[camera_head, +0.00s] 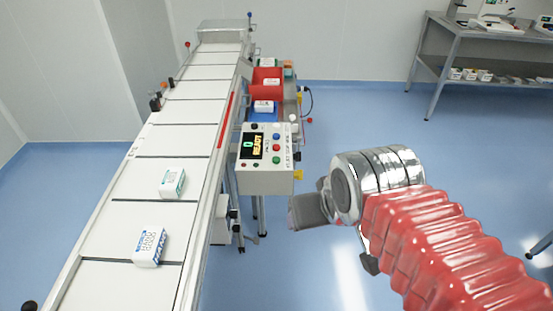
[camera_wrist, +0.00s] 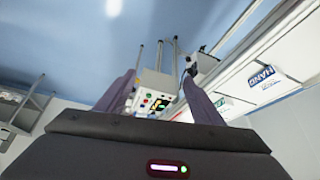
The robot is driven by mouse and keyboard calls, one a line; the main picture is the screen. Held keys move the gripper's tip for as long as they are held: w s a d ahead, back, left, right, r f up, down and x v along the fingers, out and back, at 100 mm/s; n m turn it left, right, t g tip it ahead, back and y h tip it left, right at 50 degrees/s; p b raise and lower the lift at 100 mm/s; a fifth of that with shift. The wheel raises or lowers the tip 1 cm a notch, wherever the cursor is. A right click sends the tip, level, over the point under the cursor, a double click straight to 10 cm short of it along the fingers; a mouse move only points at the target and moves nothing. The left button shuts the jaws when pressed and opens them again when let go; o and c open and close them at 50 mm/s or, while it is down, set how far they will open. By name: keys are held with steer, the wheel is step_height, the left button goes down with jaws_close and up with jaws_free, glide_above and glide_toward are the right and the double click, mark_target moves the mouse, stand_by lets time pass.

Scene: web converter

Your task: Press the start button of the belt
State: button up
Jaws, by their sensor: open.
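The belt (camera_head: 125,210) is a long white slatted conveyor on the left of the head view. A pale control box (camera_head: 262,180) stands at its right side. Its dark display (camera_head: 252,146) reads "READY" with a digit above. A column of small coloured buttons (camera_head: 276,148) sits right of the display; their labels are too small to read. My gripper (camera_head: 308,210) is to the right of and nearer than the box, apart from it. In the wrist view my gripper (camera_wrist: 158,78) has its two fingers spread, empty, with the control box (camera_wrist: 155,78) seen between them.
Two white cartons, one with green print (camera_head: 172,183) and one with blue print (camera_head: 150,248), lie on the belt. Red (camera_head: 268,80) and blue (camera_head: 263,112) bins stand beyond the box. A grey workbench (camera_head: 490,45) is at the back right. The blue floor between is clear.

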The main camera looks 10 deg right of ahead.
jaws_close()
stand_by(0.6)
stand_by(0.9)
